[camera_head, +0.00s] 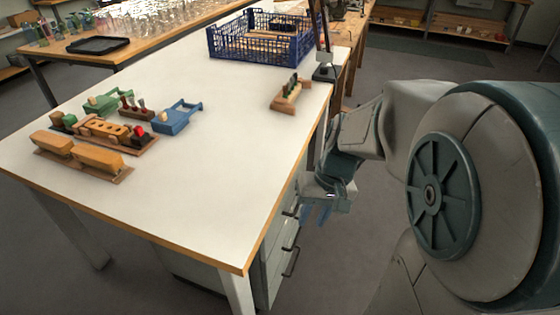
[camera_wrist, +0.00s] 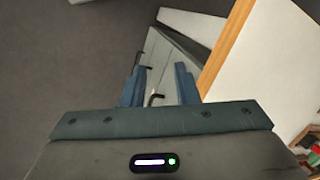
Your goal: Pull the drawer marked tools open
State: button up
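A grey drawer unit (camera_head: 272,262) stands under the right edge of the white worktable. Several dark bar handles show on its front: an upper one (camera_head: 291,211), a middle one (camera_head: 291,244) and a lower one (camera_head: 290,263). No label is legible, so I cannot tell which drawer is marked tools. My gripper (camera_head: 317,213) is beside the unit near the upper handle, its blue fingers apart. In the wrist view my gripper (camera_wrist: 160,82) is open, with a dark handle (camera_wrist: 154,99) appearing between the fingers, and another handle (camera_wrist: 140,61) beyond. I cannot tell whether anything touches.
The white tabletop (camera_head: 190,165) with its wooden edge overhangs close to my gripper. The grey floor beside the drawers is clear.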

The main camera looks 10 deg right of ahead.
jog(key=w+d+f+m+y+b, duration=0.1)
jog(key=w+d+f+y+b, duration=0.2)
jog(key=f, duration=0.4)
jog(key=w+d+f+m+y+b, duration=0.1)
jog(key=w+f+y+b, duration=0.2)
jog(key=w+f+b, duration=0.4)
jog(key=w+d+f+m+t+y+b, duration=0.3)
jog(key=w+d+f+t+y+b, duration=0.25)
jog(key=d+t, duration=0.35)
jog(key=shift+g+h, duration=0.35)
jog(key=shift+g, duration=0.15)
jog(key=b+x, duration=0.1)
jog(key=x, duration=0.3)
jog(key=b+x, duration=0.2)
jog(key=x, duration=0.2)
jog(key=f+b+x, duration=0.1)
jog(key=x, duration=0.3)
jog(key=shift+w+f+b, duration=0.1)
jog(key=shift+w+b, duration=0.25)
jog(key=shift+w, duration=0.15)
grip_shut()
